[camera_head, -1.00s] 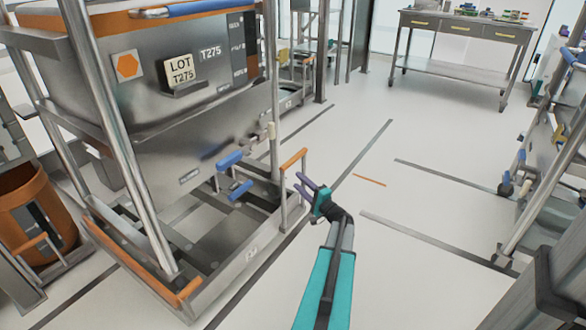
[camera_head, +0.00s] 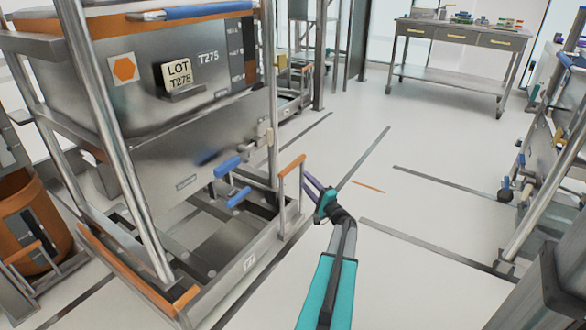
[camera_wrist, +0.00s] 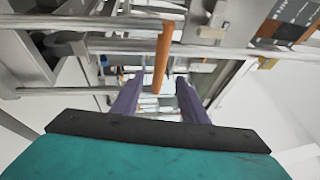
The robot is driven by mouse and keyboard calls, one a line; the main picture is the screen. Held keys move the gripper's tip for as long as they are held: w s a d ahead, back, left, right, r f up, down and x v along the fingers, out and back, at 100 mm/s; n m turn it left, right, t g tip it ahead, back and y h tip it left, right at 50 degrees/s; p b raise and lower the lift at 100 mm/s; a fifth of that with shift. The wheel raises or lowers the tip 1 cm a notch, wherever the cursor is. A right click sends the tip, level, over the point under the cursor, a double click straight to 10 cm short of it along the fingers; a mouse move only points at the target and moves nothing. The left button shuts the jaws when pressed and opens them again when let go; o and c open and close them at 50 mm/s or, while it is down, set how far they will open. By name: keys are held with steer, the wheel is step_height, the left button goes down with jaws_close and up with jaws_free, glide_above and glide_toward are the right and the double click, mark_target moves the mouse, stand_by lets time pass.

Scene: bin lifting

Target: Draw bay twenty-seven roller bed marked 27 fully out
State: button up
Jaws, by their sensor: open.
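The low roller bed (camera_head: 232,285) is a grey metal frame under a steel bin at left in the head view. A small white label (camera_head: 250,263) is on its front rail; its digits are too blurred to read surely. An upright handle with an orange top bar (camera_head: 291,165) rises from the bed's right end. My gripper (camera_head: 310,184) is beside this handle, just to its right. In the wrist view my gripper (camera_wrist: 158,85) has its purple fingers apart, with the orange bar (camera_wrist: 161,57) showing in line with the gap. I cannot tell whether the bar lies between the fingertips.
Blue levers (camera_head: 228,167) are near the handle. An orange drum (camera_head: 35,225) is at far left. Racks stand at right and a drawer table (camera_head: 455,50) at the back. The floor between is open.

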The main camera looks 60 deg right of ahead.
mark_target(292, 166)
steer(key=b+x, duration=0.2)
steer(key=x, duration=0.9)
steer(key=shift+w+d+r, duration=0.1)
steer(key=shift+w+d, duration=0.05)
steer(key=shift+w, duration=0.1)
jaws_close()
